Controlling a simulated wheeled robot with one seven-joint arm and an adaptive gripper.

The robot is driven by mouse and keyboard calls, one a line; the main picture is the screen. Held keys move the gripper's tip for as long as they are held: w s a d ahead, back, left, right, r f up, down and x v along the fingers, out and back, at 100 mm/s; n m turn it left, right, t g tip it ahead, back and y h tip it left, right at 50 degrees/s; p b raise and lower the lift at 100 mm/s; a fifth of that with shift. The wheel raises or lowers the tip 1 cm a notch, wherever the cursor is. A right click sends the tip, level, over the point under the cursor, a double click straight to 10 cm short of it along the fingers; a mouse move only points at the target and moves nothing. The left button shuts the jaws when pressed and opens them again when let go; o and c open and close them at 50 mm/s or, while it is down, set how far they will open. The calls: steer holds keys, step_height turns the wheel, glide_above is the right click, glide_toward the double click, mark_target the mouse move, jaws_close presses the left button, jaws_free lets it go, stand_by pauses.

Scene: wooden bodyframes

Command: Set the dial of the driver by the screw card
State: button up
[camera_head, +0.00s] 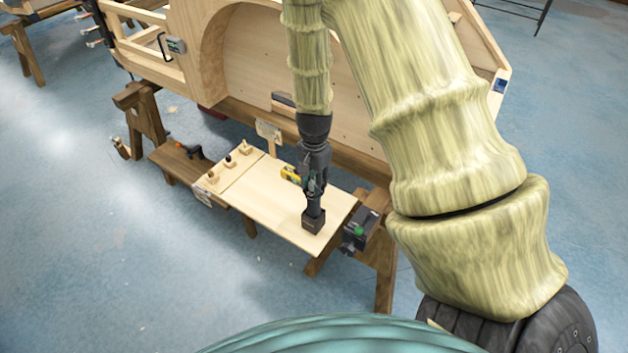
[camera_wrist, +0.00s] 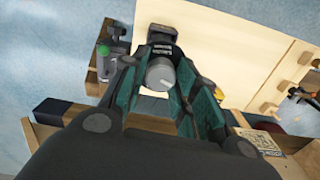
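The driver (camera_head: 312,222) shows in the head view as a dark block standing on the pale board. In the wrist view its dark, labelled body (camera_wrist: 163,46) carries a round grey dial (camera_wrist: 160,75) with a white mark. My gripper (camera_wrist: 160,66) is over the driver, with its fingers apart on either side of the dial. Whether they touch it is hard to tell. In the head view my gripper (camera_head: 313,200) points straight down. A printed card (camera_head: 268,130) stands on a post at the board's far edge; it also shows in the wrist view (camera_wrist: 263,143), its print unreadable.
The pale board (camera_head: 265,205) has clear room left of the driver. A yellow item (camera_head: 290,174) is close beside my gripper. Several small pegged blocks (camera_head: 229,161) stand at the left. A dark tool with a green part (camera_head: 358,233) is at the right. The wooden bodyframe (camera_head: 245,65) rises behind.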

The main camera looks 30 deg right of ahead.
mark_target(314, 182)
steer(key=c, duration=0.4)
steer(key=shift+r+n+p, duration=0.1)
steer(key=shift+n+p, duration=0.45)
steer(key=shift+n, duration=0.65)
steer(key=n, duration=0.3)
steer(key=shift+p, duration=0.35)
steer(key=o, duration=1.1)
steer(key=shift+c, duration=0.2)
step_height(314, 182, up, 12)
